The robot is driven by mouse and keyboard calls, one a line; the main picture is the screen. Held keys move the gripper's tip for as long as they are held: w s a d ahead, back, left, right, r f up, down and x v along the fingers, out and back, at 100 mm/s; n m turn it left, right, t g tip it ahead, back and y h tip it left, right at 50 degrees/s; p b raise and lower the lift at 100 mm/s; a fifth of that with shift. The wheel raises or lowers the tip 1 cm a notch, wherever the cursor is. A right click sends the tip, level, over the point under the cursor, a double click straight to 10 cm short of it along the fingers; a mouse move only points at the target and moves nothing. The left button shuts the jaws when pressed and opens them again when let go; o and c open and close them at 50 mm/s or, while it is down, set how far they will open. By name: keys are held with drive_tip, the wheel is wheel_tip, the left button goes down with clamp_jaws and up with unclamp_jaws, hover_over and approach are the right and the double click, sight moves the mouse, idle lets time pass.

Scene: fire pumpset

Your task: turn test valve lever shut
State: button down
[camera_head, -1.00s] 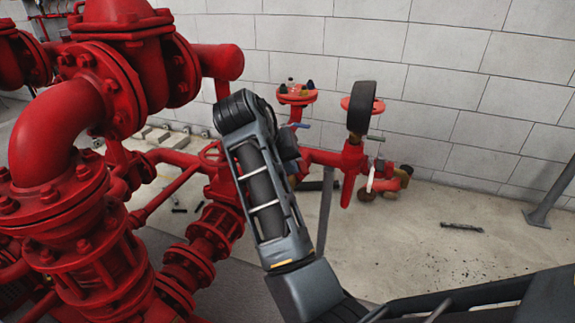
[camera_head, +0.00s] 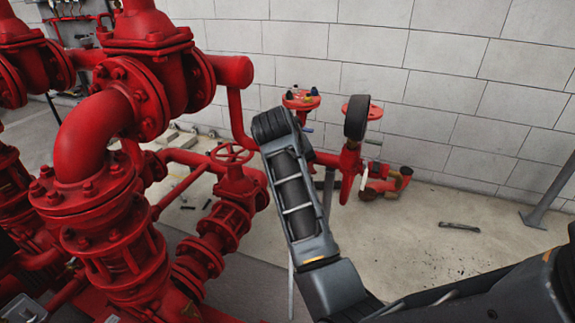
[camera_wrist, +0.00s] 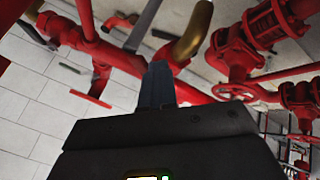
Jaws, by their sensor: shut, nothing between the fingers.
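The test pipework (camera_head: 349,160) is red and stands near the wall in the head view. A small grey-green lever (camera_head: 373,141) sticks out on its right, and a small bluish lever (camera_head: 307,130) shows just right of my wrist. I cannot tell which is the test valve lever. My arm hides part of the pipe, and my gripper's fingers are hidden in the head view. In the wrist view my gripper (camera_wrist: 158,85) is shut and empty, pointing at the red pipe. Contact with the pipe cannot be told.
Large red pump pipes (camera_head: 100,150) with a red handwheel (camera_head: 232,154) stand left of my arm. A brass pipe (camera_wrist: 190,35) curves near the fingers. A grey post (camera_head: 553,190) stands at the right; floor between is mostly clear.

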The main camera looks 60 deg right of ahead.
drive_tip(key=n+p, duration=0.1)
drive_tip(key=s+d+n+t+p, duration=0.1)
drive_tip(key=p, duration=0.1)
drive_tip(key=s+n+p, duration=0.1)
drive_tip(key=p, duration=0.1)
drive_tip(key=shift+s+d+r+t+y, duration=0.2)
drive_tip(key=shift+d+r+t+y, duration=0.1)
drive_tip(key=shift+d+t, duration=0.1)
drive_tip(key=shift+s+d+f+p, duration=0.25)
drive_tip(key=shift+s+d+p, duration=0.35)
drive_tip(key=shift+p, duration=0.75)
drive_tip(key=shift+w+d, duration=0.15)
drive_tip(key=shift+w+f, duration=0.1)
drive_tip(key=shift+f, duration=0.05)
